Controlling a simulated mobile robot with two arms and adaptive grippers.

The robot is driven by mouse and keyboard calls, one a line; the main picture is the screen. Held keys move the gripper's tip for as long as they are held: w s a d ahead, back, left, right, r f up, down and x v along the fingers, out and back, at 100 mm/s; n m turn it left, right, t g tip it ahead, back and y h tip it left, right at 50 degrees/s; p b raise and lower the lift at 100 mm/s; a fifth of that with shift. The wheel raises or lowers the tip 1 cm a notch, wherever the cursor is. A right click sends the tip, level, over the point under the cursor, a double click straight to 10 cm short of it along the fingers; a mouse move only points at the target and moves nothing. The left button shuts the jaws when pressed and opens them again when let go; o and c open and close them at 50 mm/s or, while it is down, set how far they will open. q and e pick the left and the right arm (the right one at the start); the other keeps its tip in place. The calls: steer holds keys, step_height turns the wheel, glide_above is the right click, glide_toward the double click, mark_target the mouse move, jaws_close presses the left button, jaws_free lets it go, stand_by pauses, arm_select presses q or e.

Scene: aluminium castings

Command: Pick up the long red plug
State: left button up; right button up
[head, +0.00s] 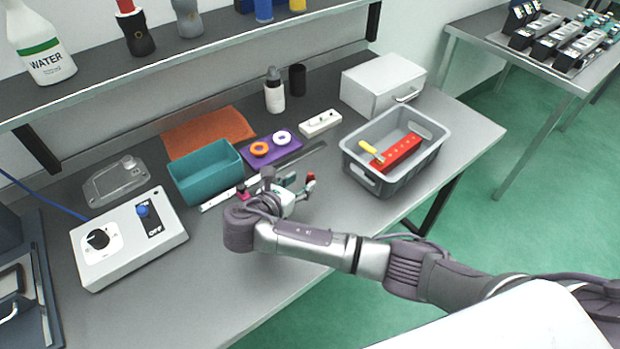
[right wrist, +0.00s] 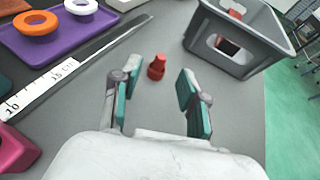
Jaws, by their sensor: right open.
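A small red plug (head: 311,178) stands on the grey bench top, beyond my right gripper. In the right wrist view the plug (right wrist: 157,69) is upright, with a narrower top on a wider base. My right gripper (head: 296,192) is low over the bench. In the right wrist view its teal-padded fingers (right wrist: 158,92) are spread, with the plug in the gap's line, just past the fingertips. Nothing is between the pads. My left gripper is not in view.
A grey bin (head: 362,178) with a red bar (head: 398,154) stands to the right. A steel ruler (right wrist: 75,72), a purple tray (head: 288,157) with two rings and a teal box (head: 205,172) are to the left. A magenta piece (right wrist: 14,148) lies left of the gripper.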

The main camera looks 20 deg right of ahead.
mark_target(310, 176)
steer(key=shift+p+x, duration=0.6)
steer(key=shift+x, duration=2.45)
steer(key=shift+s+r, duration=0.1)
steer(key=c, duration=0.8)
